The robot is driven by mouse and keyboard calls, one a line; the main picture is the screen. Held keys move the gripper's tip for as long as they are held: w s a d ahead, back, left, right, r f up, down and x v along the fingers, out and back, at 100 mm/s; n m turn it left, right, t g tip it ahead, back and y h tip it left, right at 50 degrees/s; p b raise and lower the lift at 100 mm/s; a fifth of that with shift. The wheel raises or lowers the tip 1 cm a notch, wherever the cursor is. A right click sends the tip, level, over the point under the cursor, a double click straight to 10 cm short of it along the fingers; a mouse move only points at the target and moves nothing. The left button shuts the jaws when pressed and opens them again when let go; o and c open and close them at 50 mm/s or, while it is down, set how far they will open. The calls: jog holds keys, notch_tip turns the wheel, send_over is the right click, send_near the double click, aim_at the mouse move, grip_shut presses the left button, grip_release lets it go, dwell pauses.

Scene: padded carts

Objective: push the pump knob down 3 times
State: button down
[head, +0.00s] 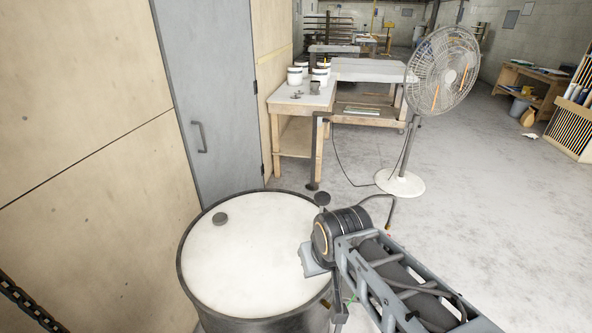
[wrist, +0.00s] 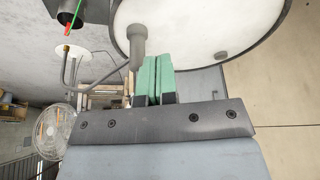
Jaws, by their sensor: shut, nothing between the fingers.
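The pump knob (head: 322,199) is a dark round cap above the drum's far right rim in the head view. The pump's grey body (wrist: 138,45) shows in the wrist view, with a thin bent spout running left from it; the knob is not clearly visible there. The spout (head: 391,207) also shows in the head view. My gripper (wrist: 156,58) is shut and empty, its two green fingers together just right of the pump body in the wrist view. In the head view my wrist covers part of the pump, and the fingertips are hidden. Contact with the knob cannot be told.
The drum (head: 255,265) has a white top with a small dark cap (head: 221,218) on it. A panel wall (head: 80,130) and a grey door (head: 215,90) stand behind left. A bench (head: 300,95) and a standing fan (head: 441,70) are farther back. Floor right is open.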

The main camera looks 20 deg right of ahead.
jog(key=w+d+m+g, duration=0.1)
jog(key=w+d+m, duration=0.1)
jog(key=w+d, duration=0.2)
notch_tip(320, 180, up, 12)
jog(key=t+y, duration=0.4)
jog(key=y, duration=0.1)
send_over(324, 193)
jog(key=shift+w+d+r, duration=0.1)
jog(key=shift+r, duration=0.1)
jog(key=shift+f, duration=0.15)
notch_tip(324, 193, down, 8)
jog(key=b, duration=0.5)
jog(key=shift+r+b, duration=0.2)
jog(key=shift+b, duration=0.1)
jog(key=shift+f+b, duration=0.45)
jog(key=shift+f, duration=0.05)
